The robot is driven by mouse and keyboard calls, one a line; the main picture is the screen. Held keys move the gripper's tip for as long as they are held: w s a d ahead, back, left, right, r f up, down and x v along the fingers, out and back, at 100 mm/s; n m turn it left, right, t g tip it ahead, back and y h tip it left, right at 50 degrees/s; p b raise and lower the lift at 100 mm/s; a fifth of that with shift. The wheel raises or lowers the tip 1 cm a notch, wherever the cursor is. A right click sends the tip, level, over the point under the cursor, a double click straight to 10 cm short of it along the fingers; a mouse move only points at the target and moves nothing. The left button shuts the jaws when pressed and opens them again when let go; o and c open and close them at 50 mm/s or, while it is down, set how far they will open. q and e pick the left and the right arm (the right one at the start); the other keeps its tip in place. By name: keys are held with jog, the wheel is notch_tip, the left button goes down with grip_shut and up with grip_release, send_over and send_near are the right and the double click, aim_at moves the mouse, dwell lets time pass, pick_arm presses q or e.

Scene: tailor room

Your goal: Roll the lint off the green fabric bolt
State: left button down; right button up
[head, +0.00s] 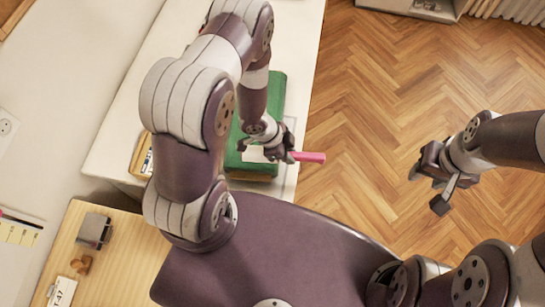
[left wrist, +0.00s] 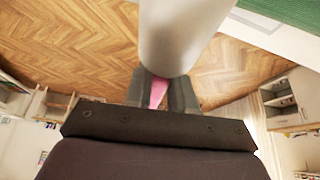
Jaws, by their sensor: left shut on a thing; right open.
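The green fabric bolt (head: 275,100) lies on the white table, partly hidden by my left arm. Its green edge also shows at the top right of the left wrist view (left wrist: 291,32). My left gripper (head: 281,152) is shut on the pink handle (head: 311,157) of the lint roller. The roller's white roll (head: 253,154) is over the near end of the bolt in the head view; I cannot tell whether it touches. The white roll (left wrist: 180,38) fills the top middle of the left wrist view. My right gripper (head: 426,189) is open and empty, out over the floor.
The white table (head: 125,135) extends around the bolt. A yellowish box (head: 141,158) lies left of the bolt. A wooden surface (head: 125,245) at lower left holds a grey block (head: 94,230), a small brown stamp-like item and a number card (head: 62,291).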

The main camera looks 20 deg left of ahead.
aim_at(306, 155)
pick_arm(q)
jog(key=shift+w+d, duration=0.3)
jog(key=shift+d, duration=0.55)
jog(key=shift+w+d, duration=0.25)
jog(key=shift+d, duration=0.55)
jog(key=shift+w+d, duration=0.3)
jog(key=shift+d, duration=0.55)
jog(key=shift+a, duration=0.1)
